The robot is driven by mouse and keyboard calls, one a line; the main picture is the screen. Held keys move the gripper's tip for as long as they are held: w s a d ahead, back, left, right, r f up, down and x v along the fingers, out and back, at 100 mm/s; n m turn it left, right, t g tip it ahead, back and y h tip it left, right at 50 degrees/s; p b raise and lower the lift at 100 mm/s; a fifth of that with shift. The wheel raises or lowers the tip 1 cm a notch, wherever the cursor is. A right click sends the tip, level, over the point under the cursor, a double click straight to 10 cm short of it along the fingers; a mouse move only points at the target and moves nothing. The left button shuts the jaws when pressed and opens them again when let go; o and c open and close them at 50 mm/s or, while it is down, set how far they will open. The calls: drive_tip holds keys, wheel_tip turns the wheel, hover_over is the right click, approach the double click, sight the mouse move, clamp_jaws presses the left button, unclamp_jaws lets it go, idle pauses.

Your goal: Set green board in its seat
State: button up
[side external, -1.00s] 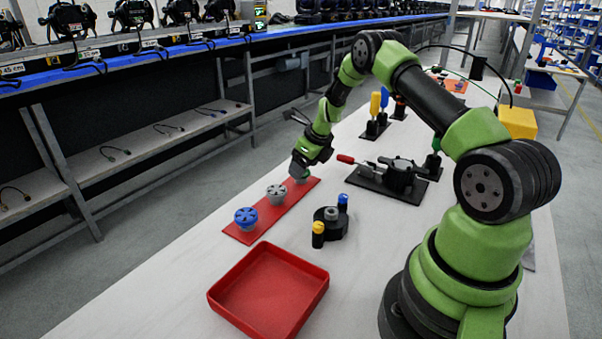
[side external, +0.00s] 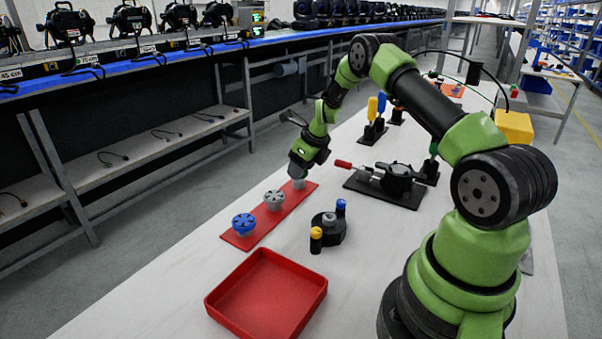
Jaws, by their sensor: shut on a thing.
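My gripper (side external: 301,163) is low over the far end of a red strip (side external: 252,234), pointing down. It is shut on a small part that its fingers mostly hide. A greyish piece (side external: 299,184) shows right under the fingers at that end of the strip. I cannot tell whether it is the held part or a piece below it. I cannot make out a green board clearly. A grey finned piece (side external: 274,200) stands mid-strip and a blue finned piece (side external: 244,224) stands at the near end.
An empty red tray (side external: 268,295) lies in front. A black round holder (side external: 328,229) with yellow and blue knobs stands right of the strip. A black clamp fixture (side external: 393,182) with a red handle is farther right. Yellow and blue tools (side external: 376,110) stand behind. The table's left side is bare.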

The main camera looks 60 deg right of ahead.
wheel_tip(320, 180, up, 8)
drive_tip(key=shift+f, duration=0.1)
drive_tip(key=m+g+h, duration=0.3)
drive_tip(key=m+g, duration=0.5)
drive_tip(key=m, duration=2.1)
approach(402, 169)
drive_tip(key=shift+s+d+f, duration=0.25)
drive_tip(key=shift+s+d, duration=0.3)
drive_tip(key=shift+s, duration=0.1)
drive_tip(key=shift+s+d+n, duration=0.2)
drive_tip(key=shift+s+n, duration=0.15)
drive_tip(key=shift+n, duration=0.55)
drive_tip(key=shift+f, duration=2.85)
